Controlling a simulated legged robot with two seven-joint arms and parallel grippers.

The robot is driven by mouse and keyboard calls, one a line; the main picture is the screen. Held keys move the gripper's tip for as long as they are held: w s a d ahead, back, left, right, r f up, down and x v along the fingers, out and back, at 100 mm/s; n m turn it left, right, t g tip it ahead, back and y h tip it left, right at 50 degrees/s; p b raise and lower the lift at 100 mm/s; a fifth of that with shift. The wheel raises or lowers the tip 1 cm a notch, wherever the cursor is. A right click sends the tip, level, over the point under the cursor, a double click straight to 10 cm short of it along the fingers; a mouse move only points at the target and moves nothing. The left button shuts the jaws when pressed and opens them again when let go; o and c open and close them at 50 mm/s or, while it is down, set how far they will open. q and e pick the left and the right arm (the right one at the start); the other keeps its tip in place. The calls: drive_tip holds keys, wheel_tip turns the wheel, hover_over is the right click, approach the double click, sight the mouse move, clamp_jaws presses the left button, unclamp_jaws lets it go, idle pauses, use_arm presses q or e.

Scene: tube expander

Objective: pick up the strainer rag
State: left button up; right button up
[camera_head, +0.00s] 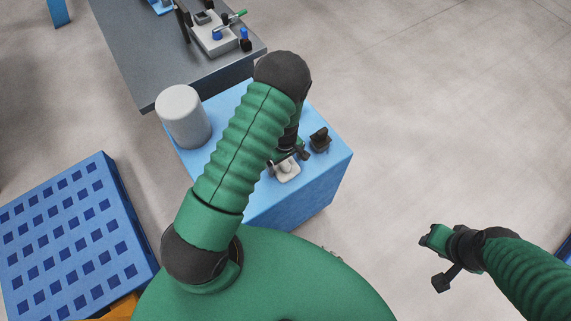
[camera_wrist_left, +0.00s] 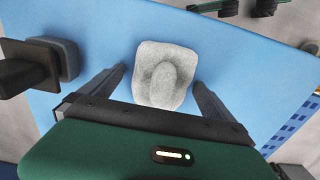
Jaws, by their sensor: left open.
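The strainer rag (camera_wrist_left: 165,78) is a pale grey-white cloth piece with a raised lump in its middle, lying on the blue table top. In the head view the rag (camera_head: 286,172) shows near the table's right front part, partly covered by my left gripper (camera_head: 286,157). In the wrist view my left gripper (camera_wrist_left: 158,80) is open, with one finger on each side of the rag. Whether the fingers touch it cannot be told.
The blue table (camera_head: 325,178) also holds a grey cylinder (camera_head: 183,117) at left and a small black object (camera_head: 320,139) right of the rag. A grey bench (camera_head: 190,75) with a device (camera_head: 217,38) stands behind. A blue slotted crate (camera_head: 75,240) is at left.

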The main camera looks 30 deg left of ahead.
use_arm(q)
drive_tip(key=shift+a+f, duration=0.1)
drive_tip(key=shift+a, duration=0.4)
drive_tip(key=shift+c, duration=1.4)
drive_tip(key=shift+s+d, duration=0.1)
drive_tip(key=shift+d, duration=0.1)
drive_tip(key=c, duration=0.5)
drive_tip(key=shift+d, duration=0.3)
drive_tip(key=c, duration=0.6)
drive_tip(key=shift+o, duration=0.2)
drive_tip(key=shift+a, duration=0.15)
use_arm(e)
drive_tip(key=shift+a, duration=0.15)
